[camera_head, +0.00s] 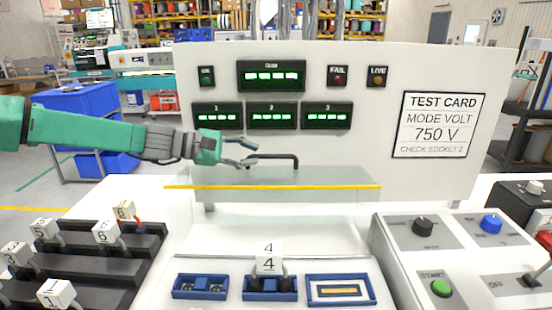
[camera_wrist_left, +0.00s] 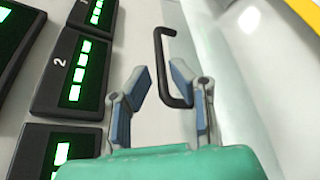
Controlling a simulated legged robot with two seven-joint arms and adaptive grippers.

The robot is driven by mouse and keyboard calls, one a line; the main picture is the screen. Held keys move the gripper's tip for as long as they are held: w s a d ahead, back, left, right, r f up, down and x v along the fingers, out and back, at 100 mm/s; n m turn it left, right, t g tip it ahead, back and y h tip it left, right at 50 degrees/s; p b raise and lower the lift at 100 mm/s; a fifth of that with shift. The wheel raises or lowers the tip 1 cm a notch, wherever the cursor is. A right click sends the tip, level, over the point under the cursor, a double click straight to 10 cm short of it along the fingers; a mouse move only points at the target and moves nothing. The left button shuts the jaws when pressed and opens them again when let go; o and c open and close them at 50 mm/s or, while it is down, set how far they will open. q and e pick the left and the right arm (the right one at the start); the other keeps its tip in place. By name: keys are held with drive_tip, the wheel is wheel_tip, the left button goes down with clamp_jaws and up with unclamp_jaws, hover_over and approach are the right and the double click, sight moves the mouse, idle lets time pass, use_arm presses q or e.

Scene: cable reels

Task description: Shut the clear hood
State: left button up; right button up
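The clear hood (camera_head: 320,178) stands raised in front of the white panel, its yellow front edge above the sockets. Its black handle (camera_head: 273,156) is at the back of the hood's top, and also shows in the left wrist view (camera_wrist_left: 159,55). My left gripper (camera_head: 250,153) is at the left end of the handle, fingers apart and empty. In the left wrist view the fingers (camera_wrist_left: 160,78) are spread, with the handle just beyond them and its lower end partly behind the right finger. I cannot tell whether they touch. My right gripper is out of view.
Below the hood are blue sockets (camera_head: 200,287), the middle one holding a plug marked 4 (camera_head: 268,257). A black rack (camera_head: 90,265) with numbered plugs stands at left. A control box (camera_head: 440,250) with knobs and a green button stands at right.

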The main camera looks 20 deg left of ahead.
sight(263, 156)
use_arm(q)
drive_tip(key=x, duration=0.6)
drive_tip(key=shift+w+a+f, duration=0.1)
drive_tip(key=shift+w+a, duration=0.05)
drive_tip(key=shift+d, duration=0.4)
drive_tip(key=shift+a, duration=0.1)
clamp_jaws()
drive_tip(key=shift+w+a, duration=0.1)
drive_tip(key=shift+a, duration=0.2)
